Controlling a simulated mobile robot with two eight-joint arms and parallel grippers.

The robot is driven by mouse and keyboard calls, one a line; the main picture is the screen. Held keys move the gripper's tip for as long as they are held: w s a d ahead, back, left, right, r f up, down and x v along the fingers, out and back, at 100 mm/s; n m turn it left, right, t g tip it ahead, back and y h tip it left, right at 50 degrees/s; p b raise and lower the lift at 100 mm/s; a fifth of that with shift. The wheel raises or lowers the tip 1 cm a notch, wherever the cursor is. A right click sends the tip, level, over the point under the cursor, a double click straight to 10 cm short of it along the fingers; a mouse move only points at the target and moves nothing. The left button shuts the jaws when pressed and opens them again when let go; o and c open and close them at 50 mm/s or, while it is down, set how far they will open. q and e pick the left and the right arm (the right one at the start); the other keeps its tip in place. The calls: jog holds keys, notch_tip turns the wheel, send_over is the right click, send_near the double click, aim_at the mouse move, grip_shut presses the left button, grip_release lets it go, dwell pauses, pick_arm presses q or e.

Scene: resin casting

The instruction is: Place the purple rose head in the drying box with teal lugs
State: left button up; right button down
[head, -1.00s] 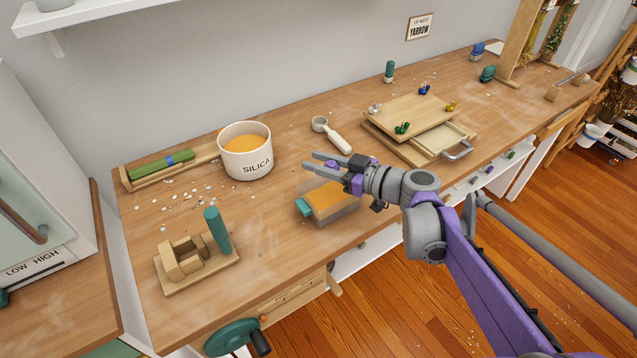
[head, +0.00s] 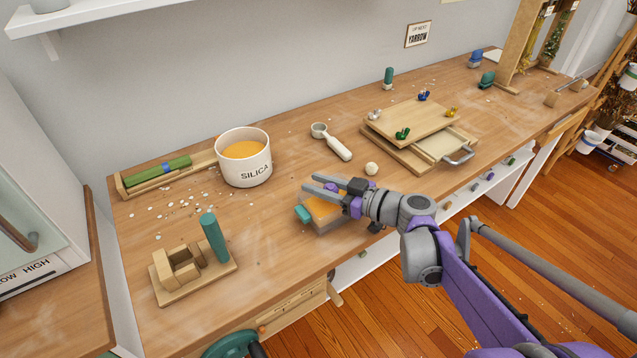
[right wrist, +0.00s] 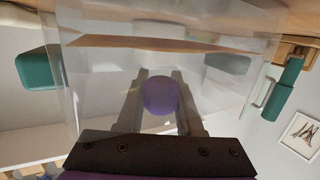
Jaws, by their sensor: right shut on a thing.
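The purple rose head (right wrist: 160,97) is a rounded purple shape held between the two fingers of my right gripper (head: 318,184). In the head view the rose head (head: 331,187) is partly hidden by the fingers. The drying box (head: 330,226) has clear walls, an orange fill and a teal lug (head: 303,214) on its left end. My right gripper is over the box, low near its top; I cannot tell whether the rose head touches the fill. The right wrist view shows the clear walls close around the fingers and a teal lug (right wrist: 38,68). My left gripper is out of view.
A white silica pot (head: 245,168) stands behind left of the box, and a scoop (head: 332,142) lies behind it. A cream ball (head: 371,168) sits close behind my right gripper. A wooden stand with a teal post (head: 214,238) is at left. A wooden press (head: 415,125) stands back right.

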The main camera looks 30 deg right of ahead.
jog(key=c, duration=0.6)
grip_release()
jog(key=shift+s+a+f, duration=0.1)
jog(key=shift+f, duration=0.2)
jog(key=shift+o, duration=0.2)
jog(key=shift+r, duration=0.35)
jog(key=p+v, duration=0.2)
jog(key=v, duration=1)
jog(key=shift+r+p, duration=0.3)
jog(key=shift+r, duration=0.05)
